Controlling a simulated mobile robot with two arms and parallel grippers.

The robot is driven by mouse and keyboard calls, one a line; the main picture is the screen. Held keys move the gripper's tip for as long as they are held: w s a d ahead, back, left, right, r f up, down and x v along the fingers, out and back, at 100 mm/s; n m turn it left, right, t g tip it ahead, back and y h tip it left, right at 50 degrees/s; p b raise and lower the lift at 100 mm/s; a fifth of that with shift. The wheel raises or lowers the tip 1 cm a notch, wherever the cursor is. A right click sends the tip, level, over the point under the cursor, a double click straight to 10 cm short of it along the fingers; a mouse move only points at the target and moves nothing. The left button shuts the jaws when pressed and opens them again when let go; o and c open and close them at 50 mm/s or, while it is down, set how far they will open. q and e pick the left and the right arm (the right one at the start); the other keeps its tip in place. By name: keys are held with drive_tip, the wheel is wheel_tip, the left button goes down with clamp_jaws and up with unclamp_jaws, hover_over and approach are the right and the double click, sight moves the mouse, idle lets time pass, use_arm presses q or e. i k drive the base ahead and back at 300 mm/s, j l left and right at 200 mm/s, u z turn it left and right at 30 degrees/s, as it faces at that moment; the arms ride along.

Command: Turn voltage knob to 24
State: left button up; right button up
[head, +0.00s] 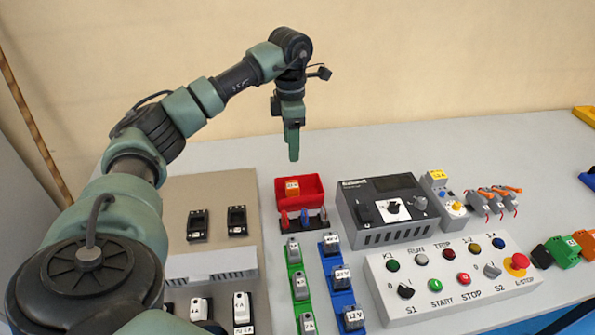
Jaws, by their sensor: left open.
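A dark grey box (385,210) stands on the table right of centre. A black knob (393,207) sits on a white dial on its front; its numbers and pointer are too small to read. Another round knob (420,203) is to its right. I cannot tell from labels which one sets voltage. My left gripper (293,148) points down above and behind the red bin, seen edge-on, open and empty. It is to the left of the box and apart from both knobs. My right gripper is not in view.
The red bin (312,197) holds an orange block. A white button panel (378,275) with lamps, switches and an E-stop stands in front of the box. The table behind is clear.

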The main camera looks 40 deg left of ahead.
sight(393, 206)
drive_tip(key=k+l, duration=0.55)
drive_tip(key=l, duration=0.2)
drive_tip(key=k+l, duration=0.6)
drive_tip(key=l, duration=0.1)
